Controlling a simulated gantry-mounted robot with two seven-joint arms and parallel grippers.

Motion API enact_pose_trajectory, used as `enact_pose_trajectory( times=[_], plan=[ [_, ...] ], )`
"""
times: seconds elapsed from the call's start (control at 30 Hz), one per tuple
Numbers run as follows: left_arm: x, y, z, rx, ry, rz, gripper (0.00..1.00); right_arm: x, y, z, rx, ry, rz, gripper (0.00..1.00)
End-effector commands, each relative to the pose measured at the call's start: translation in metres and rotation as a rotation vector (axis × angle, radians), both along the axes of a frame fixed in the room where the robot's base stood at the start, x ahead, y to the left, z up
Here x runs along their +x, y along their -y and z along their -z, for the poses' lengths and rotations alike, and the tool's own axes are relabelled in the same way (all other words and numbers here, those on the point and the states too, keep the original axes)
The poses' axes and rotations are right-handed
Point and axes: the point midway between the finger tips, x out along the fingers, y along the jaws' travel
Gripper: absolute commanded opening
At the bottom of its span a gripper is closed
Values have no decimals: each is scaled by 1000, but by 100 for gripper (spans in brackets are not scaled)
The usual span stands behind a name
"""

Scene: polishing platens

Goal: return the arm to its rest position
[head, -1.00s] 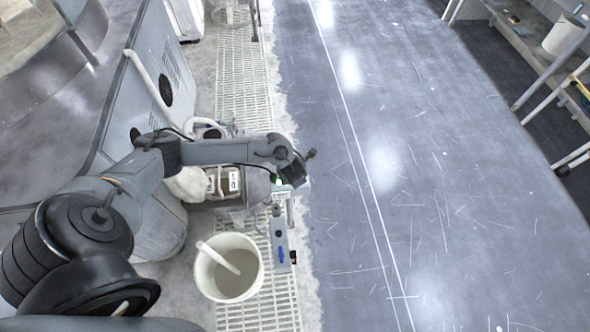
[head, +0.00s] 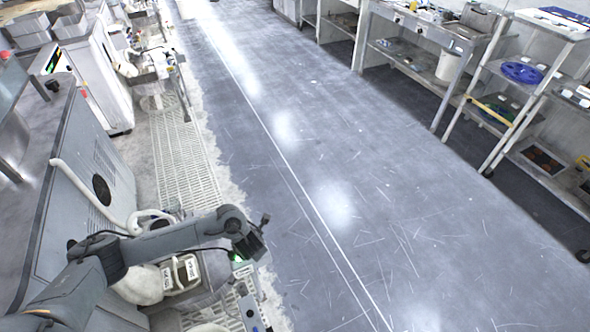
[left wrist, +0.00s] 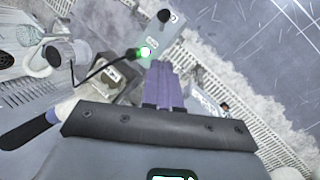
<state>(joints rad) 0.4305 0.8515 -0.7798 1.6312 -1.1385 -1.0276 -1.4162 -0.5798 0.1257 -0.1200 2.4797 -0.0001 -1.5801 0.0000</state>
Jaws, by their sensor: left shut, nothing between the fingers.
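My left arm comes in from the lower left of the head view and reaches right across the side of a grey machine. Its wrist end (head: 245,232) hangs over the strip beside the floor grating; the fingers cannot be made out there. In the left wrist view the two purple-grey fingers of my left gripper (left wrist: 161,70) lie together, shut, with nothing seen between them. My right gripper is in neither view.
A grey machine (head: 85,160) stands beside the arm. A white jug and labelled bottles (head: 180,270) sit below the forearm. The grating (head: 185,165) runs along the aisle. The wide floor (head: 330,200) is clear. Shelves with a blue reel (head: 522,72) stand at the right.

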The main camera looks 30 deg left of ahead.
Motion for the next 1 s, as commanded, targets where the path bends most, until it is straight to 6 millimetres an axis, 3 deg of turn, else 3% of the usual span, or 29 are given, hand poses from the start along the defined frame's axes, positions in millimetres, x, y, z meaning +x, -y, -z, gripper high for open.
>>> enact_pose_trajectory(
  times=[0.13,0.27,0.37,0.47,0.53,0.63,0.7,0.77,0.87,1.0],
  plan=[
    [-15,1,12,-2,-29,1,0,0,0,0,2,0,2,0],
    [-50,21,42,-32,-97,9,0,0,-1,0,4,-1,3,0],
    [-90,55,70,-96,-163,15,0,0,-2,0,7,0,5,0],
    [-133,113,88,-214,-201,6,0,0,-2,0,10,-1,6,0],
    [-158,161,90,-320,-197,-40,0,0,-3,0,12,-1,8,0],
    [-181,225,74,-486,-146,-237,0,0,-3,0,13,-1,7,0],
    [-186,253,54,-591,-95,-450,0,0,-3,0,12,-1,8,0],
    [-186,264,35,-666,-48,-669,0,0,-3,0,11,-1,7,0],
    [-182,261,1,-765,36,-1090,0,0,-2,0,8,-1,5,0],
    [-175,223,-44,-853,173,-1730,0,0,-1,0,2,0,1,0]
  ],
)
